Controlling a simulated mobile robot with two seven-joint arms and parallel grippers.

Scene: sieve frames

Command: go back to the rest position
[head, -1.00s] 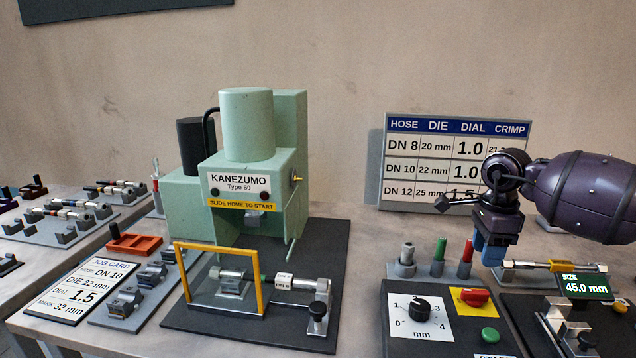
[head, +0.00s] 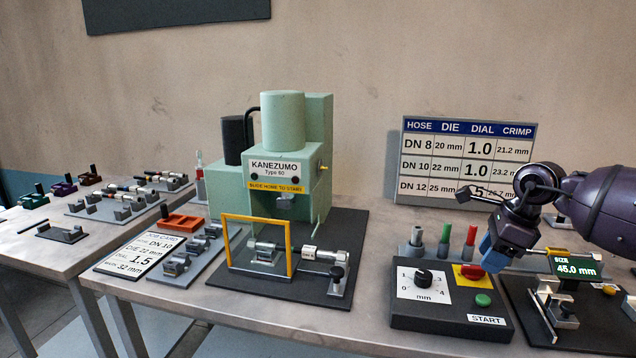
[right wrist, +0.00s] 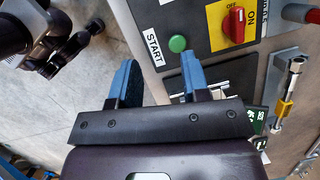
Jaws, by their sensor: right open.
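My right gripper (head: 488,252) is at the right in the head view, tilted with its blue fingers pointing down and left. It hangs by the control box (head: 408,318) and the size gauge (head: 574,265). In the right wrist view the two blue fingers (right wrist: 158,82) are spread apart with nothing between them. The green button (right wrist: 177,44) of the control box shows just beyond the fingers. My left gripper does not show in the head view. Dark arm-like parts at the top left of the wrist view are too unclear to name.
The green press (head: 283,150) stands mid-table with a yellow-framed guard (head: 228,250) and a fitting. A chart board (head: 425,125) is behind my right arm. A job card (head: 125,262), an orange tray (head: 182,221) and several holders lie left. The table's front strip is clear.

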